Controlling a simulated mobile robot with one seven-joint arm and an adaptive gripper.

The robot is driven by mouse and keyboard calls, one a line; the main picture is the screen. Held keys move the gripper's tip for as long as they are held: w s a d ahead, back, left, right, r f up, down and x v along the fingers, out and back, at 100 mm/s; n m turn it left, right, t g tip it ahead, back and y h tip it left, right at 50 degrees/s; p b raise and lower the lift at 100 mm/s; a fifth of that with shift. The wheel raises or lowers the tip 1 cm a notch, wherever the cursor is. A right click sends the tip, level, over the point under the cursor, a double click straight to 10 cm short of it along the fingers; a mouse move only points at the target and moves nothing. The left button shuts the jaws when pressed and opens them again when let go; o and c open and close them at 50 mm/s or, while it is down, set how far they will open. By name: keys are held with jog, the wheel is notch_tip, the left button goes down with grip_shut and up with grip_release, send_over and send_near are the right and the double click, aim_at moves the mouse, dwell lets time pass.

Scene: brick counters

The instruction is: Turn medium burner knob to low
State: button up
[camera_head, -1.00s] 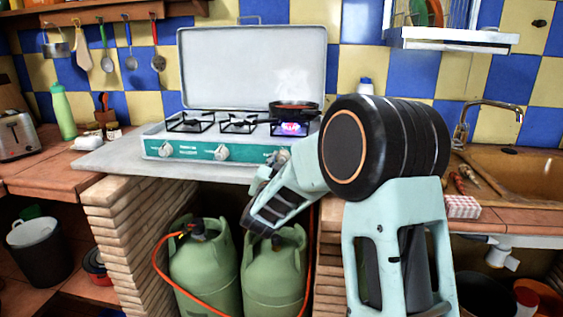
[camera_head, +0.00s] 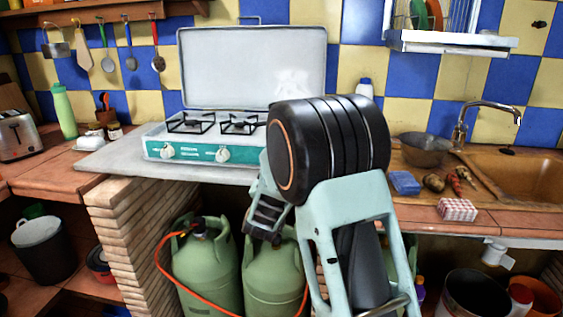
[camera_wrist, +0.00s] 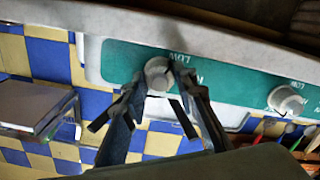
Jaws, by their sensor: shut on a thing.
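The stove (camera_head: 190,152) has a white body, a raised lid and a teal front panel, with a left knob (camera_head: 167,152) and a middle knob (camera_head: 222,155) in plain view. My arm hides its right end, including the right burner. In the wrist view my gripper (camera_wrist: 156,77) has its two fingers on either side of a white round knob (camera_wrist: 157,69) and is shut on it. This is the knob nearest the stove's right end. "LOW" is printed beside it. Another knob (camera_wrist: 286,101) shows apart on the right. The fingertips are hidden in the head view.
Green gas bottles (camera_head: 205,265) with an orange hose stand under the stove. A metal bowl (camera_head: 425,149), a blue sponge (camera_head: 404,182) and a checked box (camera_head: 458,209) sit right of my arm, near the sink (camera_head: 530,175). A brick pillar (camera_head: 130,220) stands left.

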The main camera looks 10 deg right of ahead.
jog(key=shift+n, duration=0.4)
jog(key=o, duration=1.1)
jog(key=v, duration=1.2)
